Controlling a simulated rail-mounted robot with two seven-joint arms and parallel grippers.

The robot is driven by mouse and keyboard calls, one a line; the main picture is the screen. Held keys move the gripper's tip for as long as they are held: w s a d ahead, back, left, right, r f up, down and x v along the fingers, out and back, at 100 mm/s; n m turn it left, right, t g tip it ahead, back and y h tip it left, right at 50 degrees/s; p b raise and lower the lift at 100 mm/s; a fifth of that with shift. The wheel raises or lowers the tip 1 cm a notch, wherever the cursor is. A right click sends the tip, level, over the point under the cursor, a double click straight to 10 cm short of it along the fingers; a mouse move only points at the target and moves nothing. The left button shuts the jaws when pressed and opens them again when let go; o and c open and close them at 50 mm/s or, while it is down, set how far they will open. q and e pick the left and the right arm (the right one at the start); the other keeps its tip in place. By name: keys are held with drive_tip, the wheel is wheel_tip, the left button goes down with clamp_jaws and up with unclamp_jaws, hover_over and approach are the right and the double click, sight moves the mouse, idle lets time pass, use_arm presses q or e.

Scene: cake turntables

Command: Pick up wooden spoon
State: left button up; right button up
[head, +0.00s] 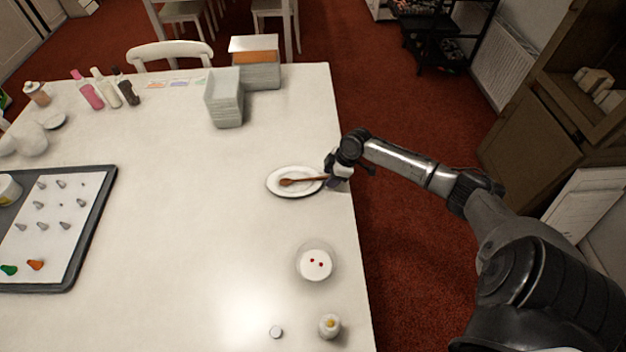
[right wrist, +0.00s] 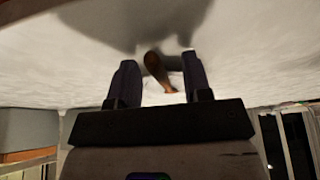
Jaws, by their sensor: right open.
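The wooden spoon (head: 302,181) lies on a white oval plate (head: 281,191) near the right edge of the table. Its bowl end points left and its handle reaches right toward my right gripper (head: 334,180). In the right wrist view the brown spoon (right wrist: 154,66) shows between the two dark fingers of my right gripper (right wrist: 155,85), which is open. There is a gap on each side of the spoon; whether a finger touches it, I cannot tell. My left gripper is not in view.
A glass bowl with white content and red bits (head: 314,262) stands nearer on the white table (head: 220,220). A small bottle (head: 329,325) and a white cap (head: 276,331) are at the front. A tray of piping tips (head: 92,225) lies left; stacked grey boxes (head: 224,105) stand behind.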

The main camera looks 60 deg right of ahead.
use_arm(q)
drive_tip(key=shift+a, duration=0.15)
use_arm(e)
clamp_jaws()
drive_tip(key=shift+r, duration=0.1)
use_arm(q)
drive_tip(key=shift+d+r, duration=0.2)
use_arm(e)
drive_tip(key=shift+r, duration=0.6)
use_arm(q)
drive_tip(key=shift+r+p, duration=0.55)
drive_tip(key=shift+p, duration=0.25)
use_arm(e)
drive_tip(key=v, duration=0.3)
drive_tip(key=shift+w+r, duration=0.15)
drive_tip(key=shift+r, duration=0.15)
use_arm(q)
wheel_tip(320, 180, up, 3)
drive_tip(key=p, duration=0.2)
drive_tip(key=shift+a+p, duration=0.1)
drive_tip(key=shift+p, duration=0.3)
use_arm(e)
drive_tip(key=s+d+r, duration=0.6)
drive_tip(key=s+d, duration=0.1)
drive_tip(key=shift+s+d+r, duration=0.15)
drive_tip(key=shift+s+d, duration=0.1)
drive_tip(key=shift+s, duration=0.1)
